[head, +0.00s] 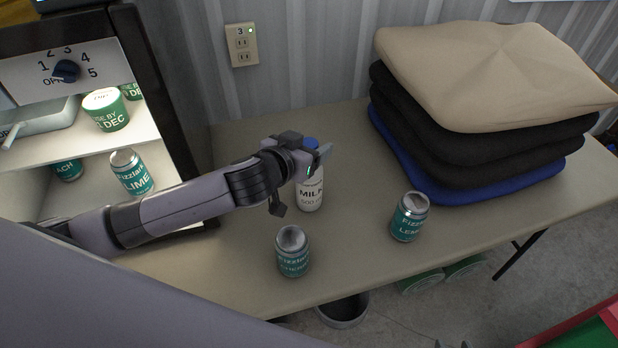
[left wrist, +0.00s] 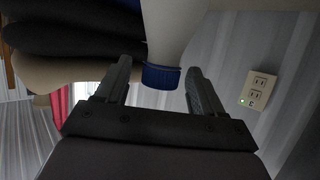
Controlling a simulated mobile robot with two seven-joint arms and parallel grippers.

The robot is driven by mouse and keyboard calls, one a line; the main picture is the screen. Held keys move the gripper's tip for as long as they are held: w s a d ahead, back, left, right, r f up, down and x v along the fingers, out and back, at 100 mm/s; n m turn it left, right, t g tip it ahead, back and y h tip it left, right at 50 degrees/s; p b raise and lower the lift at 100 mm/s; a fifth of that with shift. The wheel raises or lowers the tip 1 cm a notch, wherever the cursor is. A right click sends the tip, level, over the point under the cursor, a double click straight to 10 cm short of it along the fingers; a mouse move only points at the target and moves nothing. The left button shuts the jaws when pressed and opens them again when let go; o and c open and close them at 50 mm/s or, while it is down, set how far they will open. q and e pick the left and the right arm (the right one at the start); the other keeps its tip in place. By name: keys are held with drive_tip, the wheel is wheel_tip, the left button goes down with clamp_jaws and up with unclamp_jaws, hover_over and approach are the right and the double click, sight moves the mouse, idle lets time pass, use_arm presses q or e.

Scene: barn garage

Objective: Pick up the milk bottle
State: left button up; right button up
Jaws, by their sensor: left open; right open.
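The milk bottle (head: 311,196) is white with a blue cap and a MILK label. In the left wrist view, the bottle's blue cap (left wrist: 161,77) lies between the two open fingers of my left gripper (left wrist: 160,88), with visible gaps; the white body runs out of the top of the picture.
A Fizzlark cherry can (head: 293,252) stands in front of the bottle, and a lemon can (head: 409,217) to its right. Folded cloths (head: 480,120) fill the table's back right. An open fridge (head: 165,100) with cans stands left. A wall socket (head: 242,45) is behind.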

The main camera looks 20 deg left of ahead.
use_arm(q)
drive_tip(key=shift+w+d+f, duration=0.1)
drive_tip(key=shift+w, duration=0.15)
clamp_jaws()
